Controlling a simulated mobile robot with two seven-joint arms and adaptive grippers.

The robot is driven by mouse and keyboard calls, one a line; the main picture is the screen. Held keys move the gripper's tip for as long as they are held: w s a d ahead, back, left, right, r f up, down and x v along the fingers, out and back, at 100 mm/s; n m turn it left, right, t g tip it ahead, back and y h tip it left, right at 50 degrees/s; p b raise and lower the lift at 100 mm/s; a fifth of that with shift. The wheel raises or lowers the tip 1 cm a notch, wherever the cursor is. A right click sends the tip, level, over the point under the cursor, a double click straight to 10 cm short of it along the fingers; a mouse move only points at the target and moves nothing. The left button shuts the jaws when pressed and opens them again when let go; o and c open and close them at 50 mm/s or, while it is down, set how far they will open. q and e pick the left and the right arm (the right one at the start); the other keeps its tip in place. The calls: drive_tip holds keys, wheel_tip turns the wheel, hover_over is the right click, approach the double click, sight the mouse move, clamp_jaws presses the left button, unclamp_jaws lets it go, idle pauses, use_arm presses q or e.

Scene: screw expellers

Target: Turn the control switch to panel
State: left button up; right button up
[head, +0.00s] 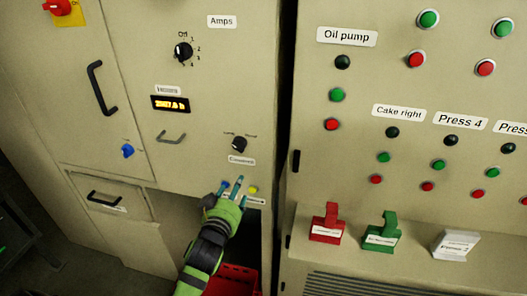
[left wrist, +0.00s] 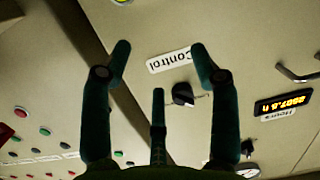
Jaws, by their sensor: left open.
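The control switch (head: 239,145) is a black rotary knob on the beige cabinet, above a white "Control" label (head: 241,160). Two small labels above the knob are too small to read surely, and its pointer direction is unclear. The knob also shows in the left wrist view (left wrist: 183,94), turned nearly upside down, with its label (left wrist: 168,61). My left gripper (head: 231,184), green and black, is just below the switch in the head view, fingers pointing up toward it. Its fingers are spread apart and empty (left wrist: 160,56). The knob appears beyond the fingers, apparently untouched. My right gripper is out of view.
An Amps selector (head: 183,51) and a lit hours display (head: 170,104) sit above left. A handle (head: 171,137) protrudes left of the switch. A red crate (head: 232,282) stands below in an opening. The right cabinet carries several buttons and a red bracket (head: 327,225).

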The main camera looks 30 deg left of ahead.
use_arm(q)
drive_tip(key=n+t+y, duration=0.1)
drive_tip(key=t, duration=0.1)
approach(238, 149)
drive_tip(key=w, duration=0.3)
drive_tip(key=p+x, duration=0.1)
drive_tip(key=x, duration=0.2)
drive_tip(key=a+p+x, duration=0.1)
drive_tip(key=x, duration=0.1)
drive_tip(key=shift+w+r, duration=0.2)
drive_tip(key=shift+w+a, duration=0.15)
drive_tip(key=shift+w, duration=0.4)
drive_tip(key=shift+f, duration=0.1)
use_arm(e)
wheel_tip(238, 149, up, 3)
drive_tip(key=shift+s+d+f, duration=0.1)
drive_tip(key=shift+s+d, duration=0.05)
